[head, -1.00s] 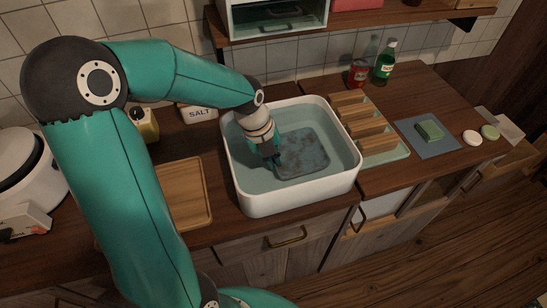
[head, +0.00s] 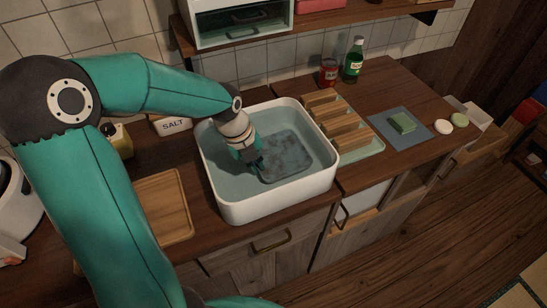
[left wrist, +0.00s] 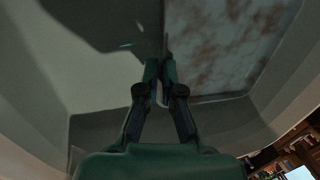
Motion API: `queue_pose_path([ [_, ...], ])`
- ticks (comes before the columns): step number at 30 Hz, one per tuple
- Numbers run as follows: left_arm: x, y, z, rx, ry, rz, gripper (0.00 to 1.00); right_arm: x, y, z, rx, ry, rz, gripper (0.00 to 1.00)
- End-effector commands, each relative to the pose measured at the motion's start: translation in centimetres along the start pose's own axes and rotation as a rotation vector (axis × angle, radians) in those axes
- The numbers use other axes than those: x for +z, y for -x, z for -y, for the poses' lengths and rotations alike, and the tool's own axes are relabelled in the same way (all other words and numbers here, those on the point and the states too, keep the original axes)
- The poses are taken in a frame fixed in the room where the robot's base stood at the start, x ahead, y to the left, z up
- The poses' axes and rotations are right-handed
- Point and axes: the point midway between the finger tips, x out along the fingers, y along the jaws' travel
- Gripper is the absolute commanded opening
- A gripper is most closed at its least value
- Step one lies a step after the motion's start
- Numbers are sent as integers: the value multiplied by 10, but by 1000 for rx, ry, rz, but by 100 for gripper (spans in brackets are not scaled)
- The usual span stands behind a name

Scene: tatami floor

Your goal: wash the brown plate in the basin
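The plate (head: 287,160) is square with rounded corners, grey-blue with brownish blotches rather than plain brown. It lies in the water of the white basin (head: 276,208). My left gripper (head: 259,168) reaches down into the basin at the plate's left edge. In the left wrist view the fingers (left wrist: 166,62) are close together, one on each side of the edge of the blotched plate (left wrist: 218,45), and look shut on it. The fingertips' exact contact is dark and hard to see. My right gripper is not in view.
A wooden plate rack (head: 338,128) stands right of the basin. Beyond it a green sponge (head: 402,122) lies on a blue mat (head: 384,129). A wooden board (head: 165,205) is left of the basin, and a salt box (head: 173,125) behind. A red can (head: 328,72) and green bottle (head: 353,60) stand at the back.

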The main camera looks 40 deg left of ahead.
Motion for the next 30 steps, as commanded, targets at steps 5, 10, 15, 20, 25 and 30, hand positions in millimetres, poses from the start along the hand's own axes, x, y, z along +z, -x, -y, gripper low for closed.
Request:
queue_pose_path([
  [5, 0, -2, 11, -1, -1, 0, 0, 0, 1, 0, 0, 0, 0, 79],
  [10, 0, -2, 10, -1, 1, 1, 0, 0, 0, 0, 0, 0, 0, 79],
  [15, 1, 1, -4, -1, 3, 2, 0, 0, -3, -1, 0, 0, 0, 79],
  [20, 0, 4, -18, -1, 3, 2, 0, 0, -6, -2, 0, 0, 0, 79],
  [25, 0, 8, -32, 0, 3, 2, 0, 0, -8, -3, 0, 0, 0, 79],
  [30, 0, 10, -37, -1, 0, 1, 0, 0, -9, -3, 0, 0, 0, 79],
])
